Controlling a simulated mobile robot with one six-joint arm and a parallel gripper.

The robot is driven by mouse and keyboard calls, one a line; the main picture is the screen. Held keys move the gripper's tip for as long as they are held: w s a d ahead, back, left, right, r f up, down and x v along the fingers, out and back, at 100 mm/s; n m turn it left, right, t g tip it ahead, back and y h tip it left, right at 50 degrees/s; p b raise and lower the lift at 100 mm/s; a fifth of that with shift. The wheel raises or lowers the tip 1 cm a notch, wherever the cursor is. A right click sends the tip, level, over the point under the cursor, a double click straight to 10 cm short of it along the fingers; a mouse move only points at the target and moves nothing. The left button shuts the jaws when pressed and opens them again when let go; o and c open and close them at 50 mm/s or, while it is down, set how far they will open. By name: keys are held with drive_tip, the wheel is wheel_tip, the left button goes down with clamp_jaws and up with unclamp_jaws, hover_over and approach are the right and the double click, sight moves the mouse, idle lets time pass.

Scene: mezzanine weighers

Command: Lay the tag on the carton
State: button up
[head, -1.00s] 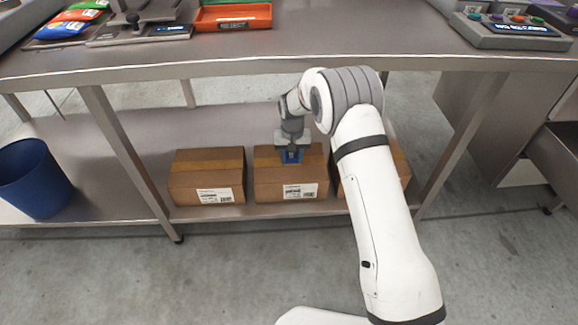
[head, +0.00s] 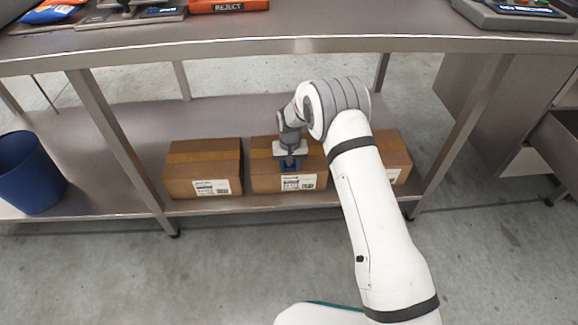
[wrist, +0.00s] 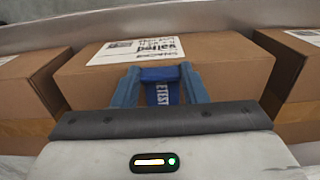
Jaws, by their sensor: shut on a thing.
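My gripper (wrist: 160,82) is shut on a blue tag (wrist: 162,92) with white lettering, which hangs between its two blue fingers. The tag shows in the head view as a small blue patch (head: 291,165) over the middle carton (head: 262,172). That carton is brown with tan tape on top and a white printed label on its front face. In the wrist view the carton (wrist: 228,70) lies just beyond the fingertips. I cannot tell whether the tag touches it.
A similar carton (head: 195,172) stands to the left on the same lower shelf (head: 120,172), another (head: 394,160) to the right, partly behind my arm. A blue bin (head: 28,175) is at far left. The tabletop (head: 300,25) overhangs the shelf, with legs either side.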

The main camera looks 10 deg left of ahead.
sight(290, 168)
drive_tip(key=o, duration=1)
drive_tip(key=shift+f, duration=0.1)
drive_tip(key=shift+o, duration=0.2)
wheel_tip(290, 168, up, 8)
drive_tip(key=p, duration=0.3)
drive_tip(key=shift+f, duration=0.1)
drive_tip(key=shift+s, duration=0.1)
